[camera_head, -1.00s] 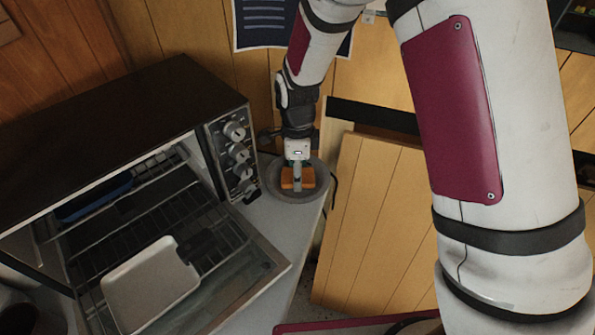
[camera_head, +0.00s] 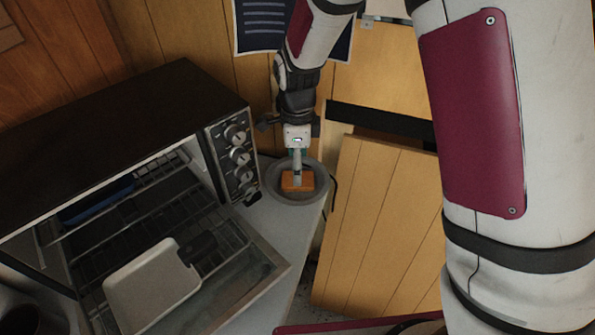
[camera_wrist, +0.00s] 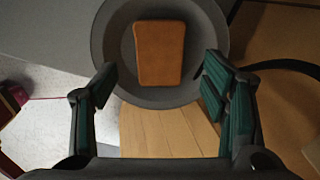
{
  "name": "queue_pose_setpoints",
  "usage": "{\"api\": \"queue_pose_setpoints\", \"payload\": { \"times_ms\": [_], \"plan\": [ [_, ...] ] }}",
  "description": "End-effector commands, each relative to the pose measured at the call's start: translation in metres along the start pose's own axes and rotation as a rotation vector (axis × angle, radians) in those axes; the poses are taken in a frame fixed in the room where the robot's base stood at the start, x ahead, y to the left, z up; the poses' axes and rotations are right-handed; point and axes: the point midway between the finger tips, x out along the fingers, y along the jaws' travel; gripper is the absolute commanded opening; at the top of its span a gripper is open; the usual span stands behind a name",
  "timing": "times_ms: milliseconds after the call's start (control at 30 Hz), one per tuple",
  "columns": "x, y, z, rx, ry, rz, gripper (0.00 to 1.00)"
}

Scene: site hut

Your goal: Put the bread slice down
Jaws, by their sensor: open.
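The bread slice (camera_head: 297,181) is orange-brown and lies flat on a round grey plate (camera_head: 313,194) to the right of the toaster oven. In the wrist view the bread slice (camera_wrist: 160,52) sits in the middle of the plate (camera_wrist: 112,40), clear of both fingers. My gripper (camera_head: 297,170) is above the plate. In the wrist view my gripper (camera_wrist: 158,88) is open, its green-padded fingers spread wide apart with nothing between them.
The toaster oven (camera_head: 100,125) stands left of the plate with its door open. A pale tray (camera_head: 150,285) with a dark handle lies on the open door. The counter (camera_head: 262,225) is narrow at the plate. A wooden panel (camera_head: 370,230) is to the right.

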Motion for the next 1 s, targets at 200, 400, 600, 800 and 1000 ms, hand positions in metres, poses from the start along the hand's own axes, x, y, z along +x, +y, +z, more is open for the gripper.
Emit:
{"api": "queue_pose_setpoints", "payload": {
  "times_ms": [200,400,600,800,1000],
  "plan": [
    [-0.046,0.0,0.0,0.0,-0.001,-0.003,0.68],
    [-0.07,0.0,0.0,0.0,0.0,-0.001,0.68],
    [-0.076,0.0,0.0,0.001,0.0,0.0,0.68],
    [-0.081,0.002,-0.003,-0.018,-0.003,-0.003,0.68],
    [-0.124,0.023,-0.03,-0.19,-0.024,-0.026,0.68]
  ]
}}
